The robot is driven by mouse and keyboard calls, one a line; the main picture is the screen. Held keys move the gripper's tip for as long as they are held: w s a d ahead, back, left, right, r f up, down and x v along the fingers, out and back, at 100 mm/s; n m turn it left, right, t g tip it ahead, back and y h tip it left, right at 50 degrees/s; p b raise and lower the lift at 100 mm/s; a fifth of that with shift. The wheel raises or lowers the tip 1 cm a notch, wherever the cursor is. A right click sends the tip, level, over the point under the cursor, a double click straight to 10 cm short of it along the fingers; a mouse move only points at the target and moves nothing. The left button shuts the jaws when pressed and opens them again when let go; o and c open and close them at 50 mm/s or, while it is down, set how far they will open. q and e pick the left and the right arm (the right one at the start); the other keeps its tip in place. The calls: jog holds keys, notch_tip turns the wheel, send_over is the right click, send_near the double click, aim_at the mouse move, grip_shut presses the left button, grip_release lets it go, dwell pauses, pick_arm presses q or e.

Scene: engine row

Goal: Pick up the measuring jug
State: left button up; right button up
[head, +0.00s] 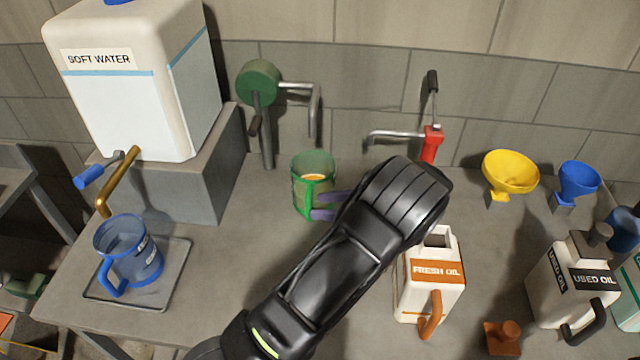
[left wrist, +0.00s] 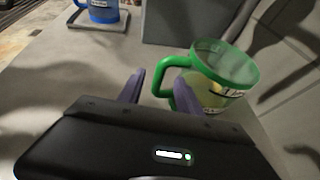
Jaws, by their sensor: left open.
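A clear green measuring jug (head: 314,170) with a green rim and handle stands upright on the grey bench, with yellowish liquid inside. It also shows in the left wrist view (left wrist: 222,72), where its handle is on the side facing my gripper. My left gripper (head: 319,206) reaches in from the front right of the jug. Its two purple fingers are open, and in the left wrist view (left wrist: 158,88) the handle appears between them. Whether a finger touches it, I cannot tell. A second jug, blue and labelled (head: 132,258), stands on a tray at the left. My right gripper is not in view.
The soft water tank (head: 120,110) stands on a block at back left, its spout over the tray (head: 177,275). A green pump (head: 258,85) and red tap (head: 432,145) stand behind. Fresh oil (head: 415,302), used oil (head: 570,295) and funnels (head: 510,170) are at right.

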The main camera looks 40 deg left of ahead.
aim_at(307, 220)
pick_arm(q)
jog(key=shift+d, duration=0.1)
jog(key=shift+b+x, duration=0.3)
jog(key=shift+x, duration=1.05)
jog(key=shift+s+a+f+b, duration=0.1)
jog(key=shift+a+f+b, duration=0.15)
jog(key=shift+b, duration=0.2)
jog(key=shift+b+x, duration=1.15)
jog(key=shift+x, duration=1.1)
jog(key=shift+r, duration=0.15)
